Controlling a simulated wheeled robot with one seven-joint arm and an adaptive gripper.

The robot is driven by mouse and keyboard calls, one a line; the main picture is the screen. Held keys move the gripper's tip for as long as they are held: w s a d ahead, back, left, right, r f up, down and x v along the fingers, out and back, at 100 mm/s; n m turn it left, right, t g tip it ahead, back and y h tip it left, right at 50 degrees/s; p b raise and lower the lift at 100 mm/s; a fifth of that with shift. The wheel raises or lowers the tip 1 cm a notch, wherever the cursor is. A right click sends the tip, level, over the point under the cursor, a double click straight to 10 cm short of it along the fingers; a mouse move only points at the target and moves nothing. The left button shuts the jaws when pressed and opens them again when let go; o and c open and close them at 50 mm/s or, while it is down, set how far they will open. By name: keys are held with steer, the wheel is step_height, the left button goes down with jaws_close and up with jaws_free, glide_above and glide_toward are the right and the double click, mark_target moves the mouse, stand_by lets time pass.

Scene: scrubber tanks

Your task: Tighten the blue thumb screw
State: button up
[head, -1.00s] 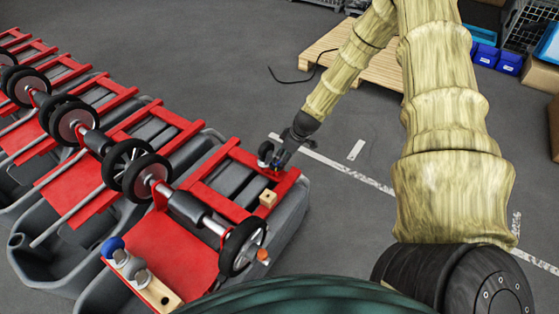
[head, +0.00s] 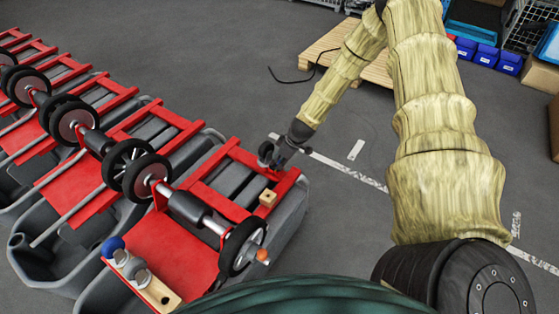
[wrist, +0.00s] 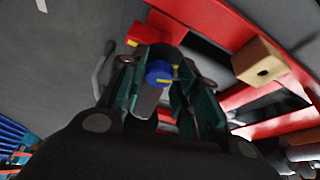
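The blue thumb screw (wrist: 159,72), with a yellow mark on its head, shows in the wrist view between the fingertips of my gripper (wrist: 160,80). The green finger pads stand on both sides of it, with a narrow gap between them. I see no clear grip on the screw. In the head view my gripper (head: 278,157) points down at the outer corner of the nearest machine's red frame (head: 285,185). The screw is hidden behind the gripper there.
A wooden block with a hole (head: 267,197) sits on the red frame close to my gripper; it also shows in the wrist view (wrist: 259,62). A wheel (head: 243,246) is nearer to me. Similar machines stand to the left. Open floor (head: 330,215) lies to the right.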

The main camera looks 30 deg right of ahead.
steer(key=c, duration=0.4)
steer(key=shift+c, duration=0.2)
steer(key=shift+m, duration=0.3)
steer(key=m, duration=0.1)
steer(key=m+h, duration=0.1)
steer(key=m, duration=0.1)
steer(key=m+h, duration=0.1)
steer(key=shift+s+a+m+t, duration=0.1)
steer(key=shift+a+m+t, duration=0.2)
steer(key=shift+a, duration=0.05)
steer(key=m+h, duration=0.1)
steer(key=m, duration=0.1)
steer(key=m+h+p, duration=0.1)
steer(key=m, duration=0.2)
steer(key=shift+a, duration=0.2)
steer(key=shift+m, duration=0.4)
steer(key=o, duration=1)
steer(key=shift+o, duration=0.2)
